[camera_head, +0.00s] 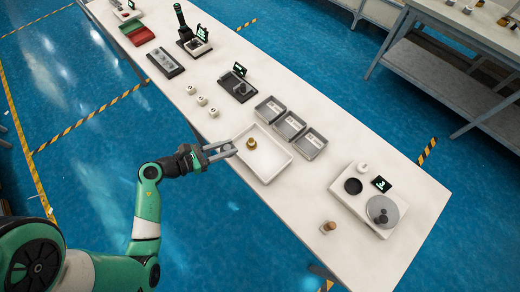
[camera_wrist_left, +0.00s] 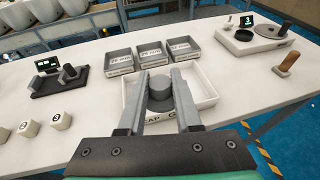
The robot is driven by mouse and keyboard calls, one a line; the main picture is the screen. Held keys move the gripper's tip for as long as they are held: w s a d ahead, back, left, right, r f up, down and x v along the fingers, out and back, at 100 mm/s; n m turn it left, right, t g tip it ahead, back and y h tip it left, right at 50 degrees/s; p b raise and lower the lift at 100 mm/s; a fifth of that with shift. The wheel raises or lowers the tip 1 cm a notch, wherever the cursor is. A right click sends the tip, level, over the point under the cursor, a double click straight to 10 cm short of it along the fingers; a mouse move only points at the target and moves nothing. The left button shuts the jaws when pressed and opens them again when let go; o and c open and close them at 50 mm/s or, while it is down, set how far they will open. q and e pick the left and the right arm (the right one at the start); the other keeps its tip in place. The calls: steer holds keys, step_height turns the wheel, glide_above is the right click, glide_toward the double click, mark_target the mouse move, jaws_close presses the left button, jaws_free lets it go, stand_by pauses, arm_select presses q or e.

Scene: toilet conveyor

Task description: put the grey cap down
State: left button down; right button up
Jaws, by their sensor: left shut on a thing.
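My left gripper (camera_head: 222,150) is shut on the grey cap (camera_wrist_left: 160,90), which sits between the two finger ends in the left wrist view. In the head view the fingers reach in from the left to the near-left edge of the white tray (camera_head: 274,169). The cap is small and partly hidden by the fingers there, and its exact height above the tray cannot be told. A brass-coloured round part (camera_head: 251,144) stands inside the tray, to the right of the fingertips. The tray's rim also shows around the fingers in the left wrist view (camera_wrist_left: 210,88). My right gripper is not in view.
Several grey labelled bins (camera_head: 289,126) stand behind the tray. White numbered cubes (camera_head: 202,101) and a black device (camera_head: 238,87) lie further left. A white station (camera_head: 366,202) with a grey disc stands right, with a small wooden-topped stamp (camera_head: 328,227) near it.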

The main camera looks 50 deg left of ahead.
arm_select(q)
steer(key=shift+w+d, duration=0.15)
steer(key=shift+w, duration=0.15)
steer(key=w+d+f+b, duration=0.2)
steer(key=w+d+f, duration=0.25)
steer(key=w, duration=0.35)
steer(key=b, duration=0.2)
glide_above(269, 163)
steer(key=s, duration=0.1)
steer(key=f, duration=0.4)
steer(key=shift+a+f, duration=0.15)
steer(key=shift+a, duration=0.2)
steer(key=shift+w, duration=0.2)
steer(key=f+b, duration=0.3)
steer(key=shift+w+d+f, duration=0.25)
steer(key=shift+w+f, duration=0.1)
steer(key=shift+f, duration=0.35)
steer(key=shift+s+r, duration=0.1)
steer(key=shift+r, duration=0.05)
steer(key=shift+f, duration=0.2)
steer(key=c, duration=0.6)
jaws_free()
steer(key=shift+r, duration=0.1)
